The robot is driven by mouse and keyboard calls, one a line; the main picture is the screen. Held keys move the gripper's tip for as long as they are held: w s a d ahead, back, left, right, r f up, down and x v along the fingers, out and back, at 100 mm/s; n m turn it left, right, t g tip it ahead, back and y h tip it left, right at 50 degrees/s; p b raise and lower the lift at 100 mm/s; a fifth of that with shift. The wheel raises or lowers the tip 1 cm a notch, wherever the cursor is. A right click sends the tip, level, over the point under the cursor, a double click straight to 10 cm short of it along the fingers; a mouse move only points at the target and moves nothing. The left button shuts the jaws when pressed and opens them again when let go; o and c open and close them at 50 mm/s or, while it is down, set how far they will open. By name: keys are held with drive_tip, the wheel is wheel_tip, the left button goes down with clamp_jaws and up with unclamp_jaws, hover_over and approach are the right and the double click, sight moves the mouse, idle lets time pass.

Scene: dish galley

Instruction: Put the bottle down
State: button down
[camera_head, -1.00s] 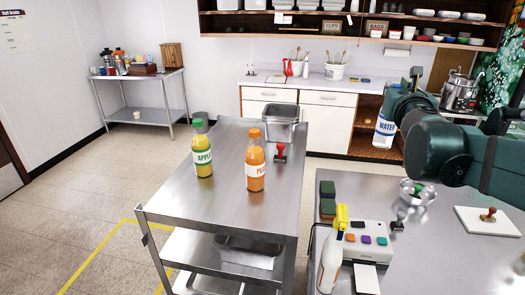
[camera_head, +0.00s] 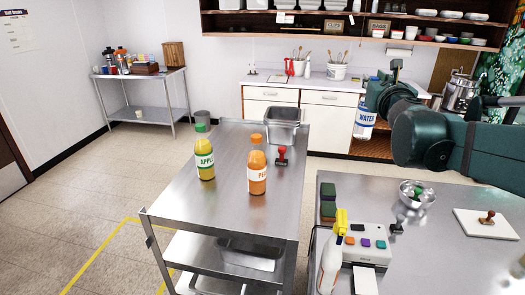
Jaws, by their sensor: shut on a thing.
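A water bottle (camera_head: 365,122) with a white and blue label hangs upright in my gripper (camera_head: 373,92). The gripper is shut on its upper part, and the arm partly hides the fingers and the cap. The bottle is in the air, to the right of the steel cart (camera_head: 225,205), with the cabinets behind it. On the cart stand a green-labelled apple juice bottle (camera_head: 205,158) and an orange bottle (camera_head: 257,172), both upright.
A red-handled stamp (camera_head: 282,156) and a steel pan (camera_head: 283,128) are on the cart's far part. The right table (camera_head: 430,245) holds a spray bottle (camera_head: 333,255), a bowl (camera_head: 417,195), sponges (camera_head: 328,200) and a white board (camera_head: 488,223). The cart's near top is clear.

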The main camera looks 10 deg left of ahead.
drive_tip(key=w+a+r+n+g+y+p, duration=0.1)
drive_tip(key=w+a+n+y+p, duration=0.2)
drive_tip(key=a, duration=0.8)
drive_tip(key=w+a+n+g+y+p, duration=0.15)
drive_tip(key=a+y+p, duration=0.35)
drive_tip(key=a, duration=0.5)
drive_tip(key=s+a+f+n+g+y+p, duration=0.1)
drive_tip(key=s+a+n+g+y+p, duration=0.2)
drive_tip(key=a, duration=0.7)
drive_tip(key=s+a+n+g+y+p, duration=0.25)
drive_tip(key=a+p, duration=0.25)
drive_tip(key=a, duration=0.4)
drive_tip(key=shift+t, duration=0.3)
drive_tip(key=shift+w+f+b, duration=0.1)
drive_tip(key=shift+w+f, duration=0.05)
drive_tip(key=shift+f, duration=0.8)
drive_tip(key=shift+w+f+b, duration=0.1)
drive_tip(key=shift+w+f, duration=0.1)
drive_tip(key=shift+f, duration=0.7)
drive_tip(key=shift+w+f+b, duration=0.1)
drive_tip(key=shift+w+f, duration=0.05)
drive_tip(key=shift+f, duration=0.9)
drive_tip(key=shift+f, duration=2.9)
drive_tip(key=shift+f, duration=2.1)
